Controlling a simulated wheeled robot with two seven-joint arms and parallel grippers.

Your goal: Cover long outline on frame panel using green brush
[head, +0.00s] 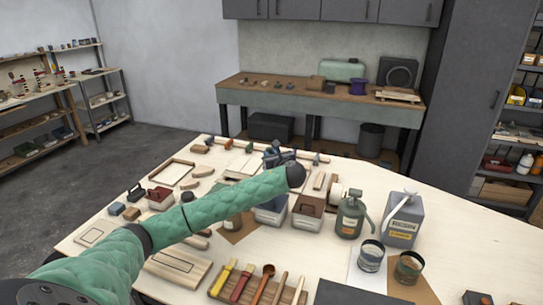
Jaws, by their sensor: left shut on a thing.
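My left arm reaches in from the lower left in a green quilted sleeve. Its dark gripper (279,156) is over the far middle of the pale worktable (475,240). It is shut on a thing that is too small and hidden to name. I cannot make out a green brush. A panel with a raised wooden border (172,172) lies at the far left of the table. A board with a long outline (178,265) lies near the front, and a smaller outlined board (95,235) at the left edge. I cannot tell which is the frame panel. My right gripper is not in view.
A wooden rack (222,283) with yellow, red and brown handled tools lies at the front. A green can (351,216), a grey jug (404,218) and two open tins (371,257) stand at the right. The table's right end is fairly clear.

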